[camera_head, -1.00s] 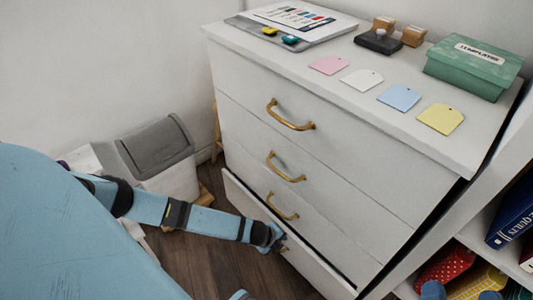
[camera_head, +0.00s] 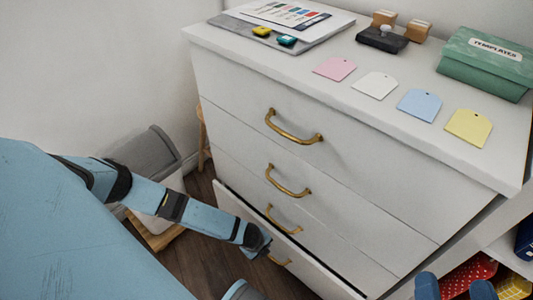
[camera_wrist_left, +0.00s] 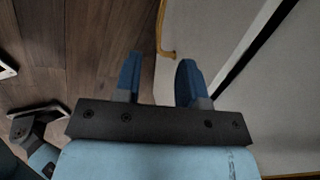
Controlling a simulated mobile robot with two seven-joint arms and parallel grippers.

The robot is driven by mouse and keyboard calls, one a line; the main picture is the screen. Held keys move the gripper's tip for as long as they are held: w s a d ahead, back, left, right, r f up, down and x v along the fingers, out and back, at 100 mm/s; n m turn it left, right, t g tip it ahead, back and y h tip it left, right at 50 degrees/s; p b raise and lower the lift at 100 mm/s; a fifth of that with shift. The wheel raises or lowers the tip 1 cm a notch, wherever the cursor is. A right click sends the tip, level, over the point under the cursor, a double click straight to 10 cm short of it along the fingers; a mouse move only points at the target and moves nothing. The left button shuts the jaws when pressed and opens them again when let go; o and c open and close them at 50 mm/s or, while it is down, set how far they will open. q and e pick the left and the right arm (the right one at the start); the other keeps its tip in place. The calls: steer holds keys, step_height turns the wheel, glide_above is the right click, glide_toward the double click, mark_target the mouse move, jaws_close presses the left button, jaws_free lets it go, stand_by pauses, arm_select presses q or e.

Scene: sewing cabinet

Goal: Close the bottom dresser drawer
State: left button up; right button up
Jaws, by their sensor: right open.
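The white dresser's bottom drawer (camera_head: 237,208) stands partly pulled out, with a dark gap behind its front panel. Its brass handle (camera_head: 279,261) shows low on the front. My left gripper (camera_head: 258,243) is just left of this handle in the head view, close to the drawer front. In the left wrist view my left gripper (camera_wrist_left: 159,78) has its two blue fingers apart with nothing between the tips. A brass handle (camera_wrist_left: 166,51) shows just beyond them; I cannot tell whether they touch. My right gripper (camera_head: 455,290) is open and empty at the bottom right.
The upper drawers are shut. Paper tags, stamps and a green box (camera_head: 486,62) lie on the dresser top. A grey-lidded bin (camera_head: 150,152) stands left of the dresser. A shelf with red and yellow dotted items (camera_head: 470,272) is at the lower right. Wood floor is bare before the drawer.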

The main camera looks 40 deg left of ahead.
arm_select(q)
steer(key=b+x, duration=0.4)
steer(key=x, duration=0.6)
steer(key=shift+f+b, duration=0.2)
steer(key=shift+b, duration=0.2)
arm_select(e)
steer(key=shift+n+g, duration=0.7)
steer(key=shift+n, duration=0.2)
steer(key=f, duration=0.3)
steer(key=w+f, duration=0.1)
steer(key=f, duration=0.1)
steer(key=shift+f, duration=0.15)
arm_select(q)
jaws_close()
